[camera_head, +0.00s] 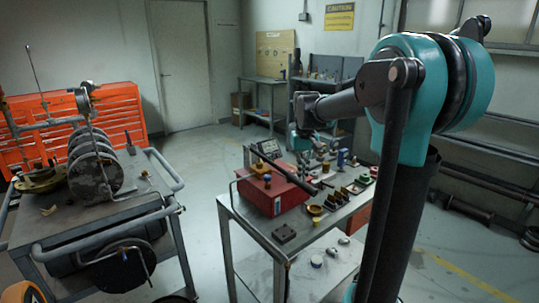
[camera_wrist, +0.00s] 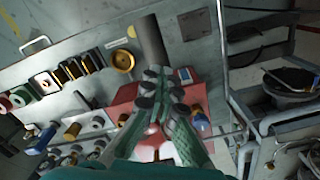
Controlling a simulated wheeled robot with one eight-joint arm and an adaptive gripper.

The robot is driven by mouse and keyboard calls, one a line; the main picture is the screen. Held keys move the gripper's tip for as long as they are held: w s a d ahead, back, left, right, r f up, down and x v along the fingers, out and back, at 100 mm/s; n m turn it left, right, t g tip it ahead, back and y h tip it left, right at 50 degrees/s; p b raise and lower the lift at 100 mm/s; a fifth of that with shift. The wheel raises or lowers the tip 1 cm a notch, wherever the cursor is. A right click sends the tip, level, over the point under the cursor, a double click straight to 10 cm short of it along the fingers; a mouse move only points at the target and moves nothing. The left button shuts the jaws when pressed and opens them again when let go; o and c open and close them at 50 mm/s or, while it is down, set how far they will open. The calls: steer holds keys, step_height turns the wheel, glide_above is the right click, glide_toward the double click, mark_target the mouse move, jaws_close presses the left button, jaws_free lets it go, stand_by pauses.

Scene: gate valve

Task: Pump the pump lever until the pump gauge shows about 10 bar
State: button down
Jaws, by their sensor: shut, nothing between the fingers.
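The red pump box (camera_head: 272,192) stands on the near end of the grey workbench. A dark pump lever (camera_head: 289,181) slants across its top, down to the right. In the wrist view the red box (camera_wrist: 122,100) lies under my fingers, and a thick dark cylinder, seemingly the lever's grip (camera_wrist: 150,40), shows just beyond the fingertips. My gripper (camera_wrist: 162,78) is shut and empty; whether it touches the lever I cannot tell. A small grey-framed panel (camera_head: 268,148) behind the box may be the gauge; no reading can be made out.
Coloured fittings and a yellow ring (camera_wrist: 123,60) stand along the workbench (camera_head: 250,222). A cart (camera_head: 60,222) with a stacked-disc machine (camera_head: 93,165) stands at left. An orange tool cabinet (camera_head: 110,108) is behind it. Floor between cart and bench is clear.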

step_height(320, 180, up, 10)
stand_by(0.4)
stand_by(1.5)
step_height(320, 180, down, 13)
steer(key=shift+r, duration=0.15)
stand_by(0.6)
step_height(320, 180, up, 13)
stand_by(0.6)
